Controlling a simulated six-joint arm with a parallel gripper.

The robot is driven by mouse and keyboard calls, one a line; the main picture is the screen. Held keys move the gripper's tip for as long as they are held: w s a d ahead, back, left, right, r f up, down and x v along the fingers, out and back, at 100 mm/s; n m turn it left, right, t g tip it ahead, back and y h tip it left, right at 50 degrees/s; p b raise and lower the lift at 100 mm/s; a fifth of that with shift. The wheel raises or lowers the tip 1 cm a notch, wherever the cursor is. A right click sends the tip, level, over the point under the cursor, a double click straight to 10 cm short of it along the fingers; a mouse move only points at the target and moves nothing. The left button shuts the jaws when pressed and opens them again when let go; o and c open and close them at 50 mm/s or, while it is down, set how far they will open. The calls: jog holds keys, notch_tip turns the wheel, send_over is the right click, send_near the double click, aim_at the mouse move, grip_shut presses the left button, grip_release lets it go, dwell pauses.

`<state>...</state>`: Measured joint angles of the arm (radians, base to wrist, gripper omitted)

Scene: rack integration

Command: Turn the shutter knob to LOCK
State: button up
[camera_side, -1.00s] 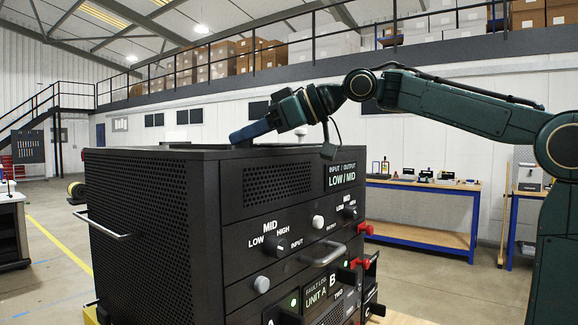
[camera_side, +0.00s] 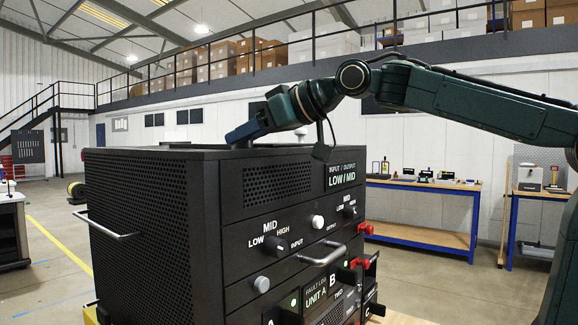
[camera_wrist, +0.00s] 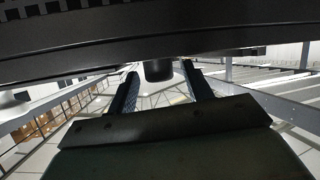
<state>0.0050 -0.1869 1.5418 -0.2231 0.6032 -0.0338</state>
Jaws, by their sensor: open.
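The black cabinet (camera_side: 140,215) stands in the side view with labelled knobs on its front. I cannot make out a shutter or LOCK label in either view. My gripper (camera_side: 232,138) is at the far top edge of the cabinet, its tips partly hidden there. In the wrist view my gripper (camera_wrist: 160,74) is open, one finger on each side. A dark, rounded, knob-like part (camera_wrist: 158,71) hangs from a dark panel and shows between the fingertips. I cannot tell whether it is the shutter knob or whether the fingers touch it.
The front has a MID input knob (camera_side: 276,246), an output knob (camera_side: 349,212), a grey handle (camera_side: 324,257) and red parts (camera_side: 364,229). A side handle (camera_side: 107,227) juts out left. A workbench (camera_side: 420,215) stands behind. The air above the cabinet is mostly free.

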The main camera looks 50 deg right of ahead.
jog(key=shift+a+m+h, duration=0.1)
jog(key=shift+m+h, duration=0.2)
jog(key=shift+h, duration=0.1)
jog(key=v, duration=1.4)
jog(key=s+d+f+m+g+h, duration=0.1)
jog(key=s+f+g, duration=0.2)
jog(key=f, duration=1.1)
jog(key=s+d+f+m+g+h, duration=0.1)
jog(key=s+f, duration=0.4)
jog(key=f, duration=0.8)
jog(key=shift+s+d+f+g, duration=0.25)
jog(key=shift+d+f+g, duration=0.15)
jog(key=shift+d+g, duration=0.45)
jog(key=shift+a, duration=0.1)
jog(key=shift+w+r, duration=0.1)
